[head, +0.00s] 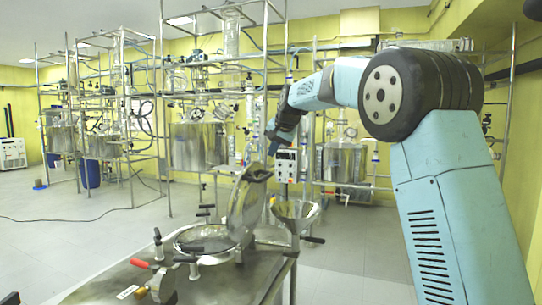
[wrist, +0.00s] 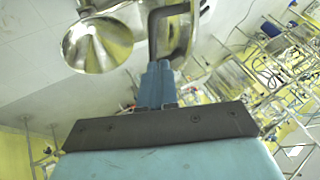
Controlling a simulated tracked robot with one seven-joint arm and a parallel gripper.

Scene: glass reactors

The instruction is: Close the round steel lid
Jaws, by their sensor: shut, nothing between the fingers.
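The round steel lid (head: 246,205) stands raised, roughly upright, at the back of the round vessel opening (head: 205,240) on the steel table. A dark handle (head: 257,172) sits at the lid's upper edge; it also shows in the wrist view (wrist: 170,30) as a bent black bar. My gripper (head: 273,150) is just above the handle in the head view. In the wrist view its blue fingers (wrist: 157,72) are together and empty, their tips close to the handle. I cannot tell whether they touch it.
A steel funnel-shaped bowl (head: 297,212) stands right of the lid and shows at the upper left of the wrist view (wrist: 97,42).

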